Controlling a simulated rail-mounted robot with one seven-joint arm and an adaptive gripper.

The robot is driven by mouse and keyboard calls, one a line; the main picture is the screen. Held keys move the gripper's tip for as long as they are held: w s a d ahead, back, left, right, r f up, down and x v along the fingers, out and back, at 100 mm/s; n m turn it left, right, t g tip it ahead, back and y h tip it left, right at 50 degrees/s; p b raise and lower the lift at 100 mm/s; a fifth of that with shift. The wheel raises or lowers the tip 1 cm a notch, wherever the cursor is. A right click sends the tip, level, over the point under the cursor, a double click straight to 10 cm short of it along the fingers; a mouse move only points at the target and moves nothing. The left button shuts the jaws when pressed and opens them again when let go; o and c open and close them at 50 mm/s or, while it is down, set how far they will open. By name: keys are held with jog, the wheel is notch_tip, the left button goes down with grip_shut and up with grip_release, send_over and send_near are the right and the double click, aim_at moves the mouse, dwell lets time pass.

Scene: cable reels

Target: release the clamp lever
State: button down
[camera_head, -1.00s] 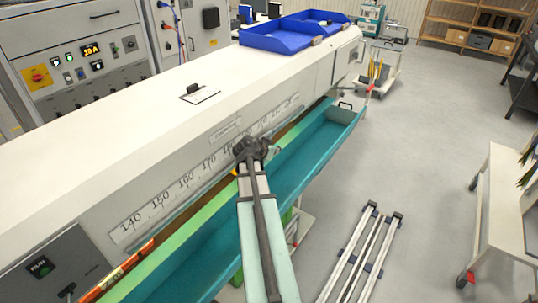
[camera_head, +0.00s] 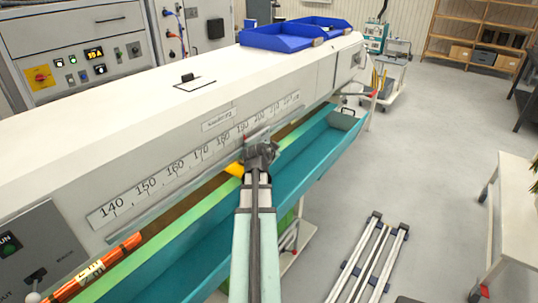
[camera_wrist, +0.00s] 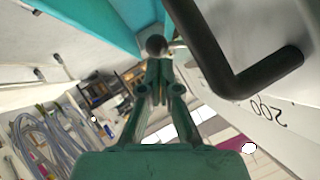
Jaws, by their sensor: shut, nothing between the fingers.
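My gripper (camera_head: 262,154) is at the front of the long white machine, beside the scale near the 200 mark. In the wrist view its green fingers (camera_wrist: 157,75) are shut and empty. A round dark knob (camera_wrist: 157,45) shows right at the fingertips; I cannot tell whether they touch it. A dark bent bar (camera_wrist: 238,88) crosses close to the camera, right of the fingers, in front of the scale face. I cannot tell which of these is the clamp lever. In the head view my gripper hides most of this spot; a yellow part (camera_head: 235,169) shows beside it.
A teal trough (camera_head: 310,150) runs along the machine front below my gripper. An orange tube (camera_head: 95,268) lies at its near left. Blue bins (camera_head: 285,36) sit on the machine top. Metal rails (camera_head: 368,260) and a white cart (camera_head: 510,210) stand right, with free floor between.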

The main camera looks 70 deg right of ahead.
jog(key=shift+r, duration=0.2)
jog(key=shift+r, duration=0.55)
jog(key=s+f+b+v, duration=0.1)
jog(key=b+v, duration=0.3)
jog(key=v, duration=0.8)
jog(key=shift+s+a+f, duration=0.2)
jog(key=shift+a, duration=0.05)
jog(key=b+v, duration=0.2)
jog(key=b, duration=0.1)
jog(key=shift+s, duration=0.1)
jog(key=shift+r, duration=0.1)
